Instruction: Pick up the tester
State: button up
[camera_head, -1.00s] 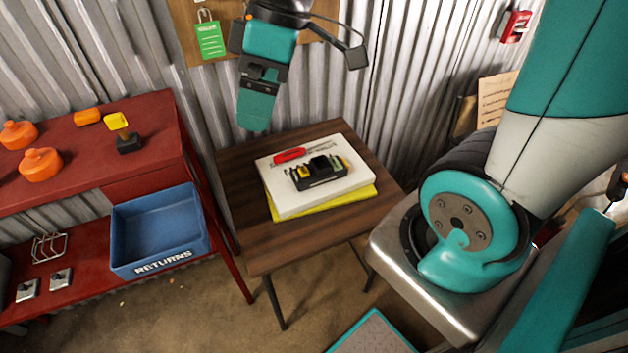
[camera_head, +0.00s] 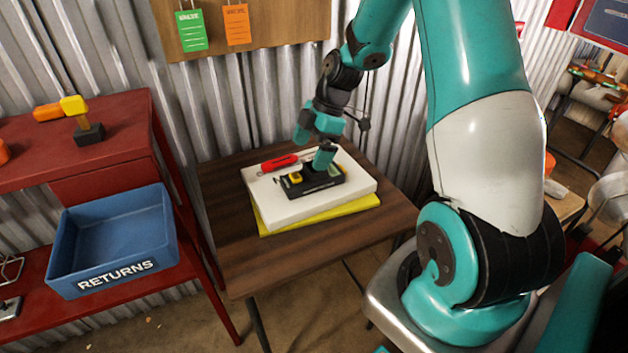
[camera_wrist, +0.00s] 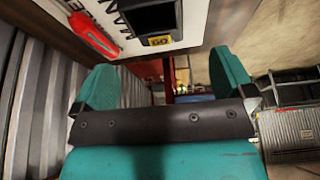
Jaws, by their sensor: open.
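The tester (camera_head: 308,184) is a small black device with a yellow part on its top. It lies on a white book or manual (camera_head: 345,192) on the small wooden table. In the wrist view the tester (camera_wrist: 152,20) shows at the top edge, partly cut off, with a dark screen and a yellow GO label. My gripper (camera_head: 325,157) is at the tester's far right side in the head view and hides part of it. In the wrist view my gripper (camera_wrist: 165,82) has its two teal fingers spread apart with nothing between them. I cannot tell whether a finger touches the tester.
A red tool (camera_head: 279,163) lies beside the tester on the white book. A yellow book (camera_head: 352,208) lies underneath, on the wooden table (camera_head: 240,255). Left stands a red shelf (camera_head: 110,150) with a blue RETURNS bin (camera_head: 115,238). Corrugated wall stands close behind.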

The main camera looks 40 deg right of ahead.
aim_at(299, 174)
jog(key=x, duration=0.8)
jog(key=shift+w, duration=0.1)
jog(key=shift+d, duration=0.1)
jog(key=c, duration=1.2)
jog(key=shift+o, duration=0.2)
